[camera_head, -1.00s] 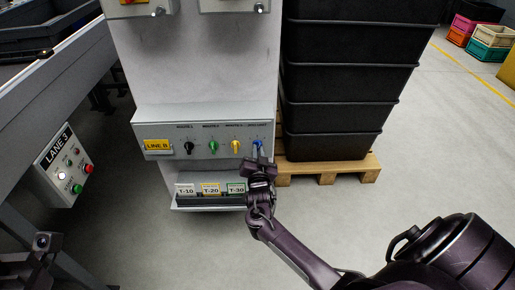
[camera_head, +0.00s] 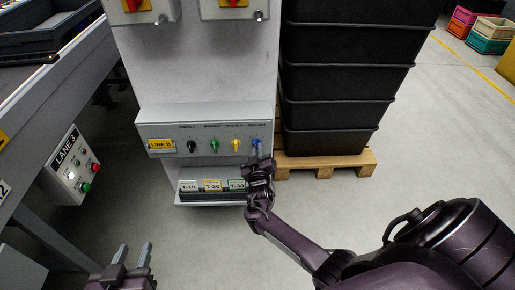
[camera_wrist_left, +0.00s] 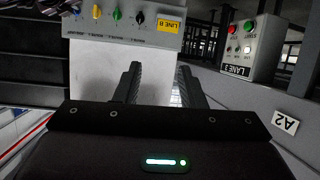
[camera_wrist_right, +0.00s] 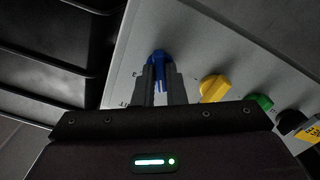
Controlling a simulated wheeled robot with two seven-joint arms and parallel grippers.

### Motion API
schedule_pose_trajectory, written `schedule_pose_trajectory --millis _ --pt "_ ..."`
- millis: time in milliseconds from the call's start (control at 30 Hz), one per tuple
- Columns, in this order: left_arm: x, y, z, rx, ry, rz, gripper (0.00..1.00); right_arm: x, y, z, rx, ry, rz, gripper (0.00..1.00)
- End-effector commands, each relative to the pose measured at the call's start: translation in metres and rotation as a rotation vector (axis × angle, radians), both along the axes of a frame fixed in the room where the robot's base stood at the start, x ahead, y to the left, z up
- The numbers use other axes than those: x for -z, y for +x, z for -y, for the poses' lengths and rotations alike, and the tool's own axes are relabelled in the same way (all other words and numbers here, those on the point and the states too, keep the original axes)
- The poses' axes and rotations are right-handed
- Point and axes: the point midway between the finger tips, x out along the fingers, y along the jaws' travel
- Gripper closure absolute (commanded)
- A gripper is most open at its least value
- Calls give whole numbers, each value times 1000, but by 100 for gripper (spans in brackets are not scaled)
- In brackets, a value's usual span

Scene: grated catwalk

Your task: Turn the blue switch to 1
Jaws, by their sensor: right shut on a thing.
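The blue switch (camera_head: 256,143) is the rightmost of the row of knobs on the grey LINE B panel (camera_head: 222,132). My right gripper (camera_head: 259,160) is at this switch. In the right wrist view its fingers (camera_wrist_right: 159,80) are closed around the blue knob (camera_wrist_right: 159,56). The fingers hide part of the knob, and I cannot read which mark it points to. My left gripper (camera_head: 132,264) is low at the left, open and empty, away from the panel. Its spread fingers (camera_wrist_left: 158,82) also show in the left wrist view.
Yellow (camera_head: 235,145), green (camera_head: 214,145) and black (camera_head: 191,146) knobs sit left of the blue one. A shelf with T-10, T-20 and T-30 labels (camera_head: 212,185) is below. Black crates (camera_head: 335,105) on a pallet (camera_head: 325,161) stand right. The LANE 3 box (camera_head: 72,170) is left.

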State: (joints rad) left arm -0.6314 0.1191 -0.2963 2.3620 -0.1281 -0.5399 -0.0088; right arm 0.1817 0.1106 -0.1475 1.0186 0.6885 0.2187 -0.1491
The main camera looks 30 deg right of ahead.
Motion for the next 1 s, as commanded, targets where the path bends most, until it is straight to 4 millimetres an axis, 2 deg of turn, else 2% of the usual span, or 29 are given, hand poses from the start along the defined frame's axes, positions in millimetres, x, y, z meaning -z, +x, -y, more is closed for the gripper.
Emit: schedule_pose_trajectory --millis 100,200,400,633,1000 --pt "27 -16 -3 10 53 -131 64 -1 0 0 -1 -75 -49 100" --pt "45 -29 -6 17 88 -220 64 0 -1 0 0 -132 -83 100" --pt "68 -49 -11 28 139 -342 64 1 -1 0 -2 -209 -131 100" --pt "80 -60 -13 34 164 -406 64 1 -1 0 -2 -252 -158 100" --pt "82 -62 -14 34 169 -416 64 1 -1 0 -1 -260 -163 100"
